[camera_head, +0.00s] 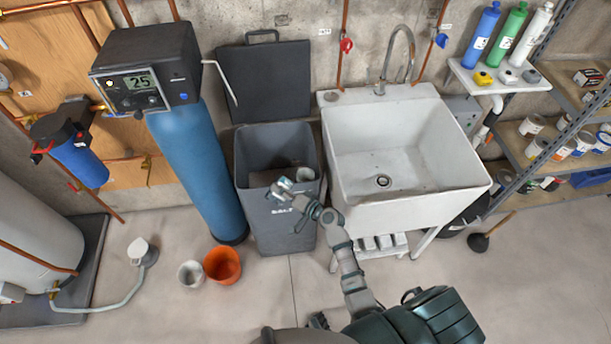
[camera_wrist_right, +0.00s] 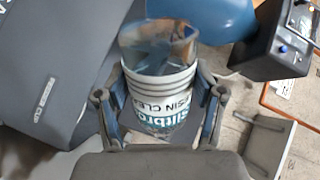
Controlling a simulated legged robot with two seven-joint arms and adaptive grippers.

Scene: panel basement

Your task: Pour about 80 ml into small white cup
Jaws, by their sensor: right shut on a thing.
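My right gripper (camera_head: 284,187) is over the front part of the grey salt bin (camera_head: 276,226). In the right wrist view, my right gripper (camera_wrist_right: 161,112) is shut on a labelled container (camera_wrist_right: 160,88). The container has pale bands and a white label with dark and teal print, and its far end looks clear. In the head view it is small and hard to make out. A small whitish cup (camera_head: 190,274) stands on the floor left of the bin, apart from my gripper. My left gripper is not in view.
An orange bucket (camera_head: 222,265) stands beside the whitish cup. A blue tank (camera_head: 198,165) stands left of the bin, a white sink (camera_head: 405,190) right of it. Bottles (camera_head: 508,34) stand on a wall shelf. The floor in front of the cup is clear.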

